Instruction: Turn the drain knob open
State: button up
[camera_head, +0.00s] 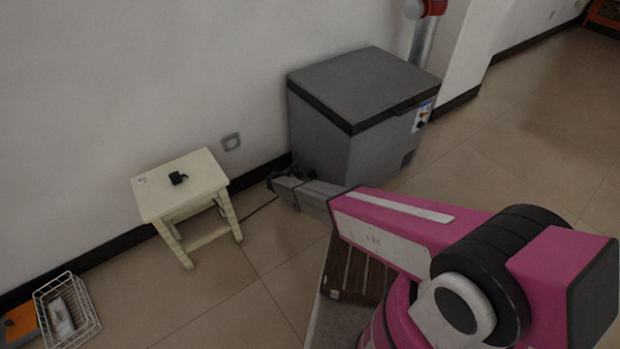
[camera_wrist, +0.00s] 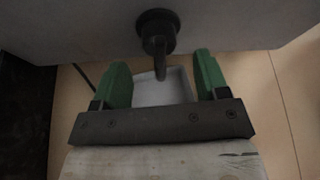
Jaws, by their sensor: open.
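The drain knob (camera_wrist: 157,28) is black, with a round base and a narrow handle pointing down in the wrist view. It sits on the grey wall of the chest freezer (camera_wrist: 240,22). In the head view the freezer (camera_head: 350,110) stands against the wall with its dark lid shut; I cannot make out the knob there. My gripper (camera_wrist: 161,62) has two green fingers, open and apart, on either side of the knob's handle. Neither finger visibly touches the knob. In the head view my gripper (camera_head: 280,181) is low beside the freezer's left side, its fingers hard to make out.
A cream stool (camera_head: 155,196) with a small black object (camera_head: 178,178) on it stands left of my gripper. A white wire basket (camera_head: 66,312) is at the lower left. A wall socket (camera_head: 231,142) is behind the stool. A pale grey shape (camera_wrist: 165,88) lies below the knob.

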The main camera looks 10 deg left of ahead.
aim_at(310, 176)
jog(key=shift+x, duration=2.3)
jog(key=c, duration=0.9)
